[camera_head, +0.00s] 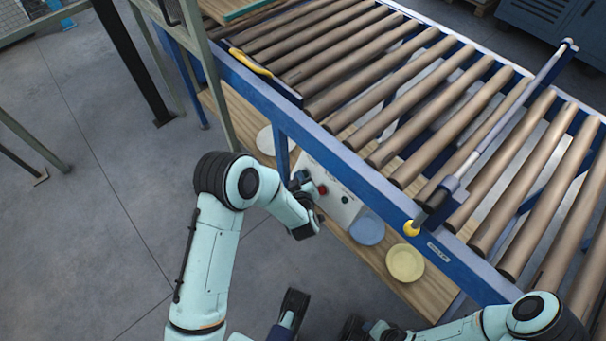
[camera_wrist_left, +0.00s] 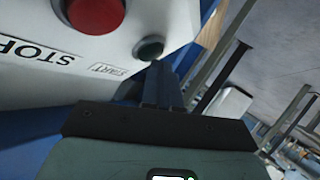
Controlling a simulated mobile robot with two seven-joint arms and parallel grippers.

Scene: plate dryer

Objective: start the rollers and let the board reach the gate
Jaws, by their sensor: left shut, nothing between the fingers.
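A white control box (camera_head: 335,205) sits under the near edge of the roller conveyor (camera_head: 400,95). In the left wrist view it bears a red STOP button (camera_wrist_left: 95,12) and a dark green START button (camera_wrist_left: 150,48). My left gripper (camera_wrist_left: 160,82) is shut and empty, its fingertips just below the START button; contact cannot be told. The gate (camera_head: 500,120) is a bar lying across the rollers, with a yellow knob (camera_head: 411,228). A green-edged board (camera_head: 228,8) shows partly at the top edge. My right gripper (camera_head: 352,328) is dark and partly visible at the bottom; its jaws are unclear.
A yellow handle (camera_head: 250,62) lies along the conveyor's left side. On the wooden shelf (camera_head: 435,287) below are a blue plate (camera_head: 367,229), a yellow plate (camera_head: 405,262) and a white plate (camera_head: 266,140). Metal posts stand at left. The grey floor at left is mostly clear.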

